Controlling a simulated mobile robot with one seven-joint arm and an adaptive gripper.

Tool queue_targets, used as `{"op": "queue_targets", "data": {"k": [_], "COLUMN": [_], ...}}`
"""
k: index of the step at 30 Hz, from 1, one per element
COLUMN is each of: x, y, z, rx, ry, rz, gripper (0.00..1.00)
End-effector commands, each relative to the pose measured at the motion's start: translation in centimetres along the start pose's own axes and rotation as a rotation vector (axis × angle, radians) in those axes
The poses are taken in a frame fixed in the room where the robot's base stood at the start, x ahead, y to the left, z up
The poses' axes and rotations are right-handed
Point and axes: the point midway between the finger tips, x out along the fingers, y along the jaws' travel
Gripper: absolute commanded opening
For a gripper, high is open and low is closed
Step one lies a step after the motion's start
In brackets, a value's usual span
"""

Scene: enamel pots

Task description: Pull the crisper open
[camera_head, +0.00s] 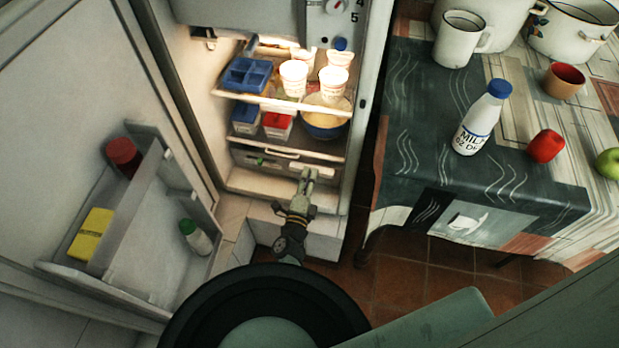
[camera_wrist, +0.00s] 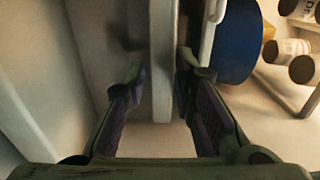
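The crisper (camera_head: 245,160) is the low drawer at the bottom of the lit fridge. Its front shows a pale handle bar (camera_head: 282,152), and it looks shut or nearly shut. My gripper (camera_head: 308,176) is at the right part of the drawer front. In the wrist view my gripper (camera_wrist: 162,80) has its fingers apart, one on each side of a pale upright panel or bar (camera_wrist: 163,50). This seems to be part of the crisper front. A narrow gap shows at the left finger; contact at the right finger is unclear.
The fridge door (camera_head: 85,130) stands open at left, with bottles and a yellow box in its rack. Shelves above the crisper hold cups, boxes and a blue bowl (camera_head: 325,128). A table (camera_head: 400,160) with a milk bottle (camera_head: 480,122) stands at right. Tiled floor lies between.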

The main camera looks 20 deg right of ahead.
Motion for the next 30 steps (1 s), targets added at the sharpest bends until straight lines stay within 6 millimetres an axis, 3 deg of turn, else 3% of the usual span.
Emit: {"op": "queue_targets", "data": {"k": [10,30], "x": [-0.02,-0.19], "y": [0.1,0.36], "z": [-0.02,-0.04], "rx": [0.0,0.0], "ry": [0.0,-0.001], "rz": [0.002,0.007], "gripper": [0.0,0.0]}}
